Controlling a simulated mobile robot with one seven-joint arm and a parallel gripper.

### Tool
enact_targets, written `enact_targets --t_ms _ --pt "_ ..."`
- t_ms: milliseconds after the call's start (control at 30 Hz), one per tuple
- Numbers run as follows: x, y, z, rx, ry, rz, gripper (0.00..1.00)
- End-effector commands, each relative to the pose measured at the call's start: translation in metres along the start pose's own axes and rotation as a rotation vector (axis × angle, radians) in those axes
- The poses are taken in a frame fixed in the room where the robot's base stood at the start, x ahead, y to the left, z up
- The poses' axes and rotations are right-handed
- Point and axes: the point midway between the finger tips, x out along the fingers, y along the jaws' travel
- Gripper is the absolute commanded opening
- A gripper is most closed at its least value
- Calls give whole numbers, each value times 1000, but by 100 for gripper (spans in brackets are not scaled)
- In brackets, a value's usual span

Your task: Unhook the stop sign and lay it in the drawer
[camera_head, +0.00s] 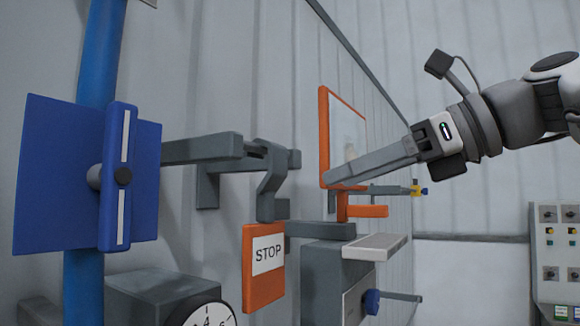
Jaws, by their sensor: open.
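The stop sign (263,285) is an orange plate with a white "STOP" label, at the lower middle of the head view. It hangs roughly upright below a grey hooked bracket (270,190). My gripper (332,178) reaches in from the right, with its long grey fingers pointing left. It is open and appears empty, above and to the right of the sign, apart from it in the picture. The gap between the fingers is hard to see from this side. I cannot clearly identify the drawer; a pale flat ledge (376,246) juts from a grey cabinet (322,257) right of the sign.
A blue post (97,60) with a blue panel (45,165) stands at left. A round dial (205,315) is below. An orange frame (323,120) and orange bar (366,211) are near my fingers. A control panel (556,250) stands at right.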

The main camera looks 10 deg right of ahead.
Motion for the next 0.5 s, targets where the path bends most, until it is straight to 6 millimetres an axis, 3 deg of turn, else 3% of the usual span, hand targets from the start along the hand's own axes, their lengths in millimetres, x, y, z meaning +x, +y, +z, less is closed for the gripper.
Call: enact_targets --t_ms 167,500 --pt "13 0 2 16 -4 4 62" --pt "78 1 2 14 -1 5 62"
